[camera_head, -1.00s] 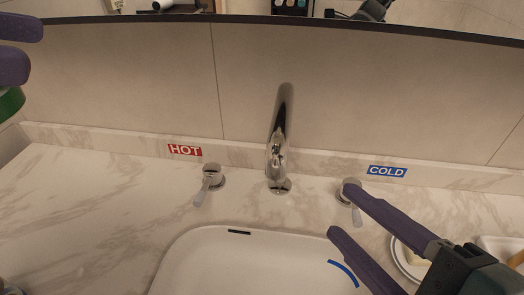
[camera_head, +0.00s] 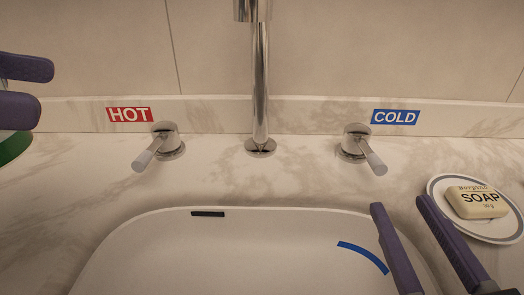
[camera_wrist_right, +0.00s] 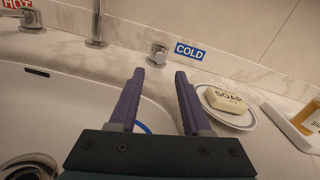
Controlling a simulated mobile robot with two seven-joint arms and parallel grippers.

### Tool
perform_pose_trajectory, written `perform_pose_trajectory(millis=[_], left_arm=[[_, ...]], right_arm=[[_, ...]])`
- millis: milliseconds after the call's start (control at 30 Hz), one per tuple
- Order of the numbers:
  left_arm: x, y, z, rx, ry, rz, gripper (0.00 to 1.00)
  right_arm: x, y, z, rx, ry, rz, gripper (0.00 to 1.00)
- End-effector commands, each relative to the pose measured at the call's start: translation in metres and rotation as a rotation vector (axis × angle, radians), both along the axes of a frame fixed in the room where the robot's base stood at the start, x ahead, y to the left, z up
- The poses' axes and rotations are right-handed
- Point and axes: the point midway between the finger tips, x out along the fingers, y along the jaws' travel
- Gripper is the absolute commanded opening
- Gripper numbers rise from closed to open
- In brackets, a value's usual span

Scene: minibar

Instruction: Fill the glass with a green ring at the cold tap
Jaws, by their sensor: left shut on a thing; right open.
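My left gripper (camera_head: 24,86) is at the left edge of the head view, shut on the glass with a green ring. Only the dark green ring (camera_head: 14,147) shows below the fingers; the rest of the glass is out of frame. The cold tap handle (camera_head: 355,143) sits below the blue COLD label (camera_head: 395,117), its lever pointing down and right. My right gripper (camera_head: 399,204) is open and empty over the right side of the basin, apart from that handle. It also shows in the right wrist view (camera_wrist_right: 159,72). No water shows below the chrome spout (camera_head: 253,12).
The white basin (camera_head: 250,245) has a blue arc mark (camera_head: 364,256) at its right. The hot handle (camera_head: 166,139) is left of the spout column. A soap bar (camera_head: 478,202) lies on a round dish (camera_head: 440,188) at the right, close to my right gripper.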

Motion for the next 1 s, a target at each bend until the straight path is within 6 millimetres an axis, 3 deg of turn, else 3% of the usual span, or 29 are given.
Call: perform_pose_trajectory(millis=[300, 500, 900, 1000], left_arm=[[0.0, 0.0, -0.002, -0.001, -0.001, 0.001, 0.16], [0.0, 0.0, -0.006, 0.0, -0.001, 0.0, 0.16], [0.0, 0.0, -0.006, -0.001, -0.001, 0.0, 0.16], [0.0, 0.0, -0.006, 0.0, -0.001, 0.0, 0.16]], right_arm=[[0.067, 0.004, 0.001, -0.001, -0.003, 0.001, 0.48], [0.095, 0.006, 0.0, -0.001, 0.0, 0.001, 0.48], [0.104, 0.006, 0.001, -0.002, 0.001, 0.002, 0.48], [0.104, 0.006, 0.001, -0.002, 0.001, 0.002, 0.38]])
